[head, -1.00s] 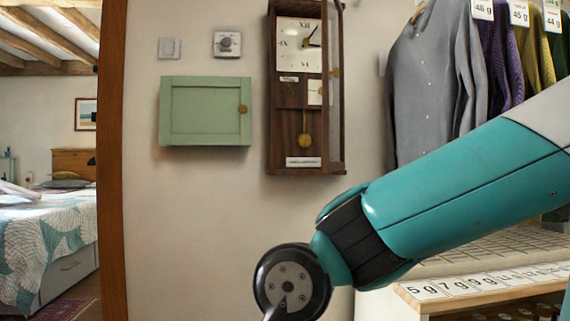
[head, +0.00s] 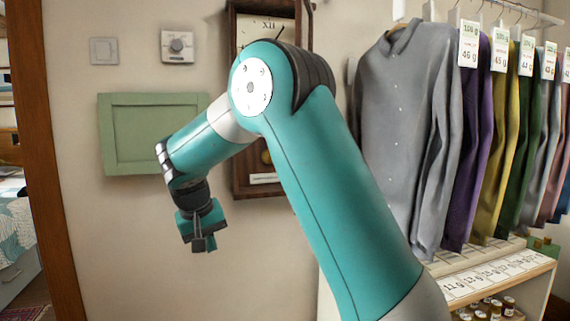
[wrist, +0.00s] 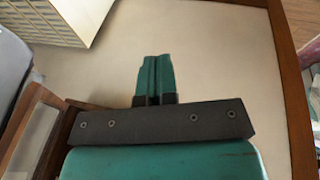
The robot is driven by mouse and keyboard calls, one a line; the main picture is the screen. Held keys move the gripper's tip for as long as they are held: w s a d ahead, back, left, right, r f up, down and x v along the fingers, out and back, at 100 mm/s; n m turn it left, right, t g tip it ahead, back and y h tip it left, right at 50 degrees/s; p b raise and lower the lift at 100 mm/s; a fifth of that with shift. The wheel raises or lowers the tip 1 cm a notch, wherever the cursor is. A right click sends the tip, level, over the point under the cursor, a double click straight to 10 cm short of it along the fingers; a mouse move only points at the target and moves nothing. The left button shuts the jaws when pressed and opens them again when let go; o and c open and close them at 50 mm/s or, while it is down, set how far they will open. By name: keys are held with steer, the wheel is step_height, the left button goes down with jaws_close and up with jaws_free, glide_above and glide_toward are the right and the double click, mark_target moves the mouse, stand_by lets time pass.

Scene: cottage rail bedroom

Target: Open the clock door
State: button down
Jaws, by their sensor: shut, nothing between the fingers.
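The dark wooden wall clock (head: 256,30) hangs in the middle of the head view. My arm hides much of its middle and right side. Only a dark upright edge (head: 307,25) shows at its upper right; how far the glass door stands open cannot be told now. My gripper (head: 205,243) is to the left of the clock and lower than its bottom edge, pointing down, apart from it. In the wrist view the two teal fingers (wrist: 154,76) are together with nothing between them. A brown wooden frame (wrist: 62,124) shows at lower left there.
A green wall cabinet (head: 135,135) is left of the clock, partly behind my forearm. A thermostat (head: 178,46) and a switch (head: 104,51) are above it. Hanging shirts (head: 400,120) and a shelf (head: 500,275) stand to the right. A wooden post (head: 50,170) is at left.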

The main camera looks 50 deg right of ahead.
steer(key=w+d+r+m+g+h+p, duration=0.35)
steer(key=d+r+m+p, duration=0.65)
steer(key=d+p, duration=0.5)
steer(key=s+d+f+n+p, duration=0.1)
steer(key=s+d+f+p, duration=0.1)
steer(key=s+d+f, duration=0.4)
steer(key=shift+s+d+f, duration=0.25)
steer(key=shift+d+f, duration=0.1)
steer(key=shift+d, duration=0.65)
steer(key=shift+s+g, duration=0.1)
steer(key=shift+g, duration=0.15)
